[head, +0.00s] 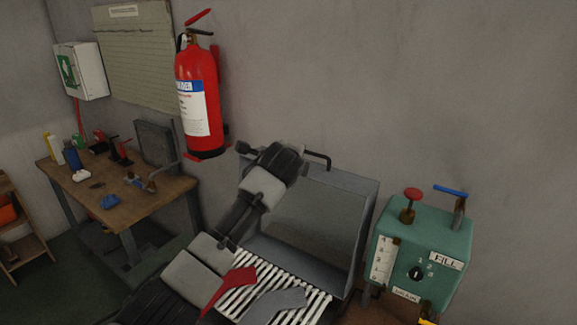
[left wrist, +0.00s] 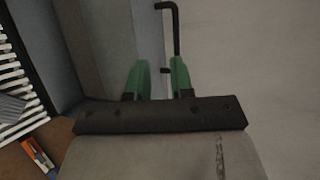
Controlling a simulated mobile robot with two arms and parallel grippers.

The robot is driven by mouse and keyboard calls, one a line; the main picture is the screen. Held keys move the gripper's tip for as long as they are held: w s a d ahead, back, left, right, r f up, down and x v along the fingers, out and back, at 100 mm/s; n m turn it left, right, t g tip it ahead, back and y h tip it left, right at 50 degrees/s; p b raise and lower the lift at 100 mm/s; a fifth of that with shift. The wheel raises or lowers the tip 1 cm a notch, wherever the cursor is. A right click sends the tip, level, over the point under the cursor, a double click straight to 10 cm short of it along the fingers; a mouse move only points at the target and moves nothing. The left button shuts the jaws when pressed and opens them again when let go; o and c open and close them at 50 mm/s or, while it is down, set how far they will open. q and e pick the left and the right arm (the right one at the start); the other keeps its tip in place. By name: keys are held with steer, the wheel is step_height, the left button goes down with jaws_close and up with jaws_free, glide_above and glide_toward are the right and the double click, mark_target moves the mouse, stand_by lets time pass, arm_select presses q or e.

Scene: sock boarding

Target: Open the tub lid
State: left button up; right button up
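The grey tub lid (head: 311,226) stands raised and steeply tilted in the head view, behind a rack of white bars. A black handle (head: 325,160) projects from its top edge. My left gripper, at the end of the arm, is at that top edge beside the handle; its fingertips are hidden behind the wrist in the head view. In the left wrist view its two green fingers (left wrist: 160,77) are apart, with the near end of the black handle (left wrist: 177,35) close to their tips. I cannot tell whether they touch it. My right gripper is not in view.
A red sock (head: 232,286) and a grey sock (head: 272,304) lie over the white-bar rack (head: 315,302). A green control box (head: 425,245) with a red knob stands right of the tub. A fire extinguisher (head: 196,110) hangs behind; a cluttered workbench (head: 160,200) stands left.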

arm_select(q)
steer(key=b+v, duration=0.1)
steer(key=v, duration=0.4)
steer(key=shift+s, duration=0.1)
steer(key=shift+f, duration=0.1)
